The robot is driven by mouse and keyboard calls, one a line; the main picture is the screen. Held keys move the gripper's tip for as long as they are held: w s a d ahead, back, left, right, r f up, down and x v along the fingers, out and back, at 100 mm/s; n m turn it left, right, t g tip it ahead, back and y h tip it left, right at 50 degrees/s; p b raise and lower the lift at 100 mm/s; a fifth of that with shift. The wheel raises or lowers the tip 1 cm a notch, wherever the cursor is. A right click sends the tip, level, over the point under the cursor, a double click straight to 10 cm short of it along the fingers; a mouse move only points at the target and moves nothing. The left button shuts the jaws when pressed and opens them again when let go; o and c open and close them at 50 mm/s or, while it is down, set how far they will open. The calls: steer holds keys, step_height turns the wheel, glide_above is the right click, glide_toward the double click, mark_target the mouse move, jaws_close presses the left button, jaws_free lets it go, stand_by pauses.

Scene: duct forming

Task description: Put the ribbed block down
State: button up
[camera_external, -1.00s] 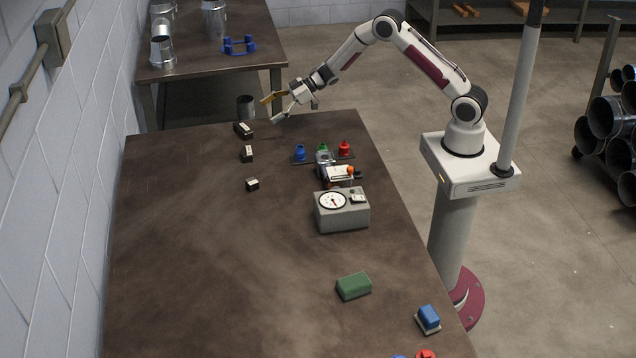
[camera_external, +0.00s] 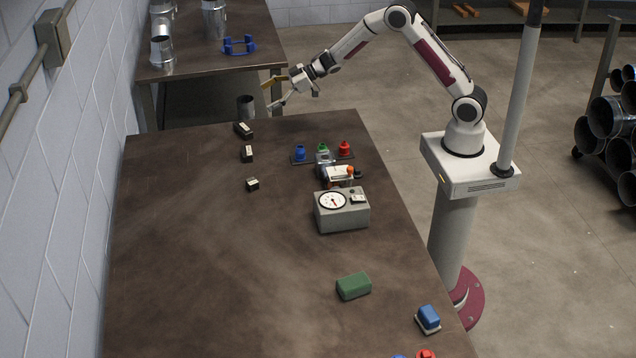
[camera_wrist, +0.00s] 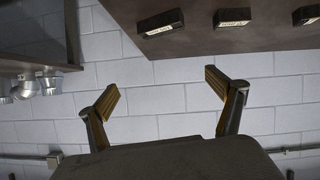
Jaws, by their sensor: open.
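Three dark blocks with pale labels stand in a row on the brown table. The far, largest one (camera_external: 243,130) is near the table's far edge, the middle one (camera_external: 247,154) and the smallest one (camera_external: 252,184) are nearer. Ribs are too small to make out, so I cannot tell which is the ribbed block. My gripper (camera_external: 268,95) is open and empty, up and to the right of the far block, apart from it. In the wrist view my open fingers (camera_wrist: 163,92) have nothing between them; dark labelled blocks show along the top, the left one (camera_wrist: 160,22) largest.
A rack (camera_external: 322,155) with blue, green and red pieces, a grey dial box (camera_external: 341,213), a green block (camera_external: 353,286) and a blue block (camera_external: 428,318) stand on the right side. The table's left middle is clear.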

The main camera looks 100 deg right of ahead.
steer(key=s+a+r+m+g+h, duration=0.1)
steer(key=s+a+r+h, duration=0.1)
steer(key=s+a+r, duration=0.5)
steer(key=s+a+r+m+g+h, duration=0.15)
steer(key=s+a+r, duration=0.25)
steer(key=s+r, duration=0.45)
steer(key=s+a+f+g+y, duration=0.1)
steer(key=s+a, duration=0.5)
steer(key=s, duration=0.3)
steer(key=s+a+f+n+g+y, duration=0.1)
steer(key=s+a+g, duration=0.1)
steer(key=s+a, duration=0.5)
steer(key=s+a+f+g+y, duration=0.1)
steer(key=s+a, duration=0.5)
steer(key=s, duration=0.7)
steer(key=shift+a+f+y, duration=0.15)
steer(key=shift+y, duration=0.2)
